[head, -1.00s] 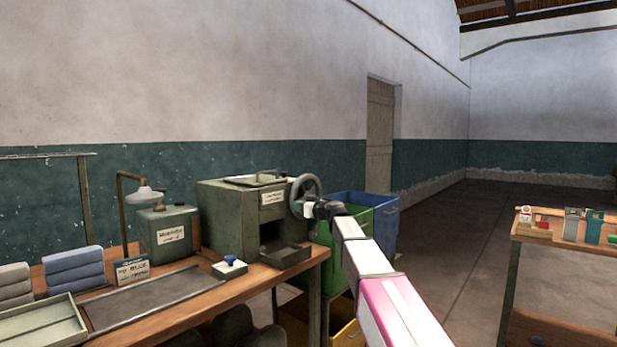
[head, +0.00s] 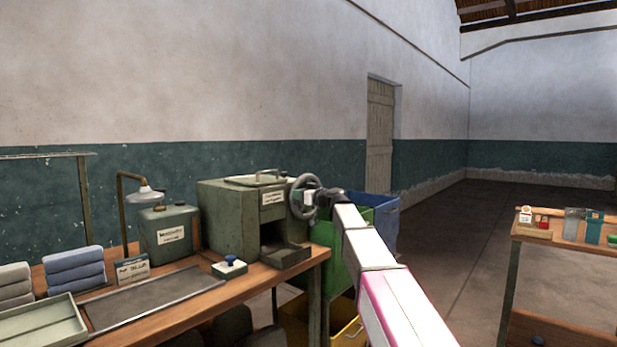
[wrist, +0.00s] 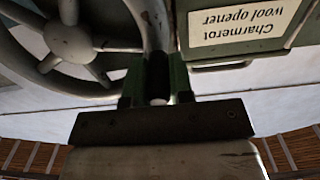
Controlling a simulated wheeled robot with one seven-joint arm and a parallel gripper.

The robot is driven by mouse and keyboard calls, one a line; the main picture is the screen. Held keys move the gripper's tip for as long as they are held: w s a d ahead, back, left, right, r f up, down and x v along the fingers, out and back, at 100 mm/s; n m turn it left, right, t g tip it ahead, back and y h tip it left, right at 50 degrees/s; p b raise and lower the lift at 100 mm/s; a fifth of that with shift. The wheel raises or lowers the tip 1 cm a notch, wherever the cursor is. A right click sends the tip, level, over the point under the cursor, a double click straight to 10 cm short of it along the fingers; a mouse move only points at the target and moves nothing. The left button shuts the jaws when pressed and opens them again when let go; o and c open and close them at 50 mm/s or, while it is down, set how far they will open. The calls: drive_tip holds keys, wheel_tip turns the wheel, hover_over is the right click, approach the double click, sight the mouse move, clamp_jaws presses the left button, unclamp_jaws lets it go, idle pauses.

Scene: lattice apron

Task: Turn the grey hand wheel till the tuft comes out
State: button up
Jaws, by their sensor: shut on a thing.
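The grey hand wheel (head: 294,204) is on the right side of the green wool opener (head: 226,220). My gripper (head: 312,198) is at the wheel's right side in the head view. In the wrist view, the spoked wheel (wrist: 70,42) fills the upper left, and my gripper (wrist: 158,88) is shut on its rim; the exact contact is partly hidden between the fingers. The opener's label (wrist: 243,22) shows upside down there. The opener's front mouth is dark, and I see no tuft in the tray (head: 287,256) below it.
Green (head: 334,262) and blue (head: 384,222) bins stand behind my arm, with a yellow one (head: 350,334) below. A lamp (head: 146,194), a green box and a blue-knobbed block (head: 230,266) are on the bench. Another table (head: 565,243) stands at right, beyond open floor.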

drive_tip(key=shift+w+d, duration=0.1)
drive_tip(key=shift+w+d+r, duration=0.3)
drive_tip(key=shift+w+r, duration=0.05)
drive_tip(key=shift+r, duration=0.35)
drive_tip(key=shift+w+d+r, duration=0.25)
drive_tip(key=shift+w+r, duration=0.1)
drive_tip(key=shift+r, duration=0.3)
drive_tip(key=shift+w+d+r, duration=0.95)
drive_tip(key=shift+w+r, duration=0.1)
drive_tip(key=shift+w, duration=0.15)
drive_tip(key=o, duration=0.8)
drive_tip(key=shift+s+a, duration=0.1)
drive_tip(key=shift+s, duration=0.15)
approach(302, 179)
drive_tip(key=shift+s+d, duration=0.5)
drive_tip(key=shift+s, duration=0.05)
